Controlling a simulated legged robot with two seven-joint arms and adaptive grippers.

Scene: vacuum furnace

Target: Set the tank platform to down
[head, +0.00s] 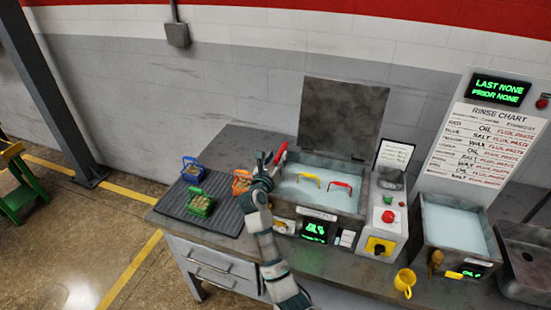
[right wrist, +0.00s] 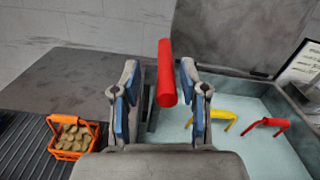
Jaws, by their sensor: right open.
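An open tank (head: 333,205) holds pale liquid, with its dark lid (head: 341,115) raised behind it. A yellow handle (head: 308,179) and a red basket handle (head: 342,186) stand out of the liquid. A red lever grip (head: 280,154) rises at the tank's left side, tilted in the head view. My right gripper (head: 265,163) is open beside it. In the right wrist view the red grip (right wrist: 166,72) shows upright between the spread blue-padded fingers, with gaps on both sides. Whether the platform itself is up or down is hidden by the liquid. My left gripper is out of view.
Blue (head: 193,169), green (head: 201,202) and orange (right wrist: 72,138) baskets stand on a ribbed dark mat (head: 178,207) left of the tank.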

